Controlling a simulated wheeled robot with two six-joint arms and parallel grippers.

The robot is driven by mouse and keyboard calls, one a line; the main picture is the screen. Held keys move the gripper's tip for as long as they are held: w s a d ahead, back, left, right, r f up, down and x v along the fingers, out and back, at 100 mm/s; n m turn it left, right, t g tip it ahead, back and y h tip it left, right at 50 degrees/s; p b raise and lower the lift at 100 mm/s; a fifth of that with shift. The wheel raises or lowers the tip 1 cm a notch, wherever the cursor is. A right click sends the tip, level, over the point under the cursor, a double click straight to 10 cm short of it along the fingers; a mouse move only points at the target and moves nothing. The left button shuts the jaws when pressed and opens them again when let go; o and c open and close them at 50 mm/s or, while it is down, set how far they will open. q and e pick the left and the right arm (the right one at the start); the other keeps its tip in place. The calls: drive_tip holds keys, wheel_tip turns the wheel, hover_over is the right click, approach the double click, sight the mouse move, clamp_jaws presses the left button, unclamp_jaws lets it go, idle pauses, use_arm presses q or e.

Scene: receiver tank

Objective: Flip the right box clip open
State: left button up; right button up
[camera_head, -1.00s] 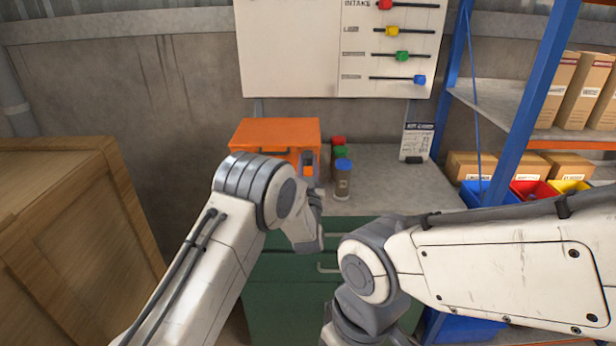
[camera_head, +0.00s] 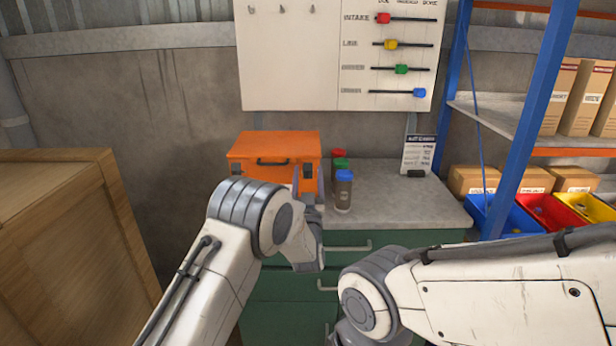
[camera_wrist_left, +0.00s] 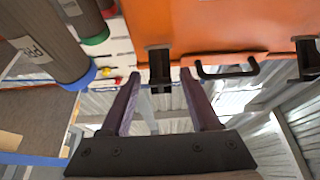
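The orange box (camera_head: 290,148) stands shut on the counter, a dark handle on its front. Its right clip (camera_head: 308,171) is a dark latch at the front's right side; in the left wrist view, which looks upside down, this clip (camera_wrist_left: 160,68) is the one nearer the bottles. Whether it is latched is hard to tell. The left clip (camera_head: 236,168) also shows. My left gripper (camera_head: 303,184) is just in front of the right clip. My right gripper is out of view.
Capped bottles (camera_head: 343,190) stand close to the right of the box on the grey counter (camera_head: 400,200). A small sign (camera_head: 418,155) stands farther right. A wooden crate (camera_head: 65,235) is at left, a blue-posted shelf (camera_head: 530,110) at right.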

use_arm(q)
drive_tip(key=b+v, duration=0.2)
drive_tip(key=v, duration=0.8)
drive_tip(key=shift+s, duration=0.2)
drive_tip(key=shift+f, duration=0.15)
